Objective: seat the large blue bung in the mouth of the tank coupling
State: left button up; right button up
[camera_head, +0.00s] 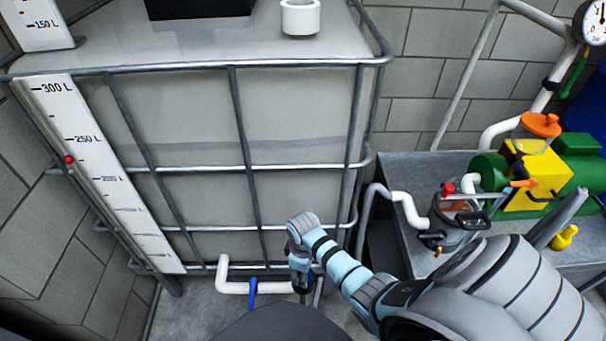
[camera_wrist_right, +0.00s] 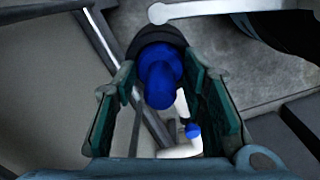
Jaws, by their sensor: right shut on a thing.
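The large blue bung (camera_wrist_right: 160,80) is between the green-padded fingers of my right gripper (camera_wrist_right: 161,70) in the right wrist view. The gripper is shut on it. A dark round coupling (camera_wrist_right: 150,38) shows directly behind the bung, and the bung overlaps it in the picture. I cannot tell how deep the bung sits in the mouth. In the head view my right gripper (camera_head: 299,262) points down at the end of the white outlet pipe (camera_head: 236,287), low at the tank's front. It hides the bung and most of the coupling there. My left gripper is not in view.
The caged white tank (camera_head: 200,110) fills the left and middle. A blue valve handle (camera_head: 253,288) hangs from the outlet pipe; it also shows in the right wrist view (camera_wrist_right: 193,131). A grey bench (camera_head: 400,180) with a green and yellow pump (camera_head: 533,185) stands right.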

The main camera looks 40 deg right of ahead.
jog(key=shift+f, duration=0.1)
jog(key=o, duration=1.2)
notch_tip(320, 180, up, 12)
jog(key=p, duration=0.6)
jog(key=shift+r, duration=0.2)
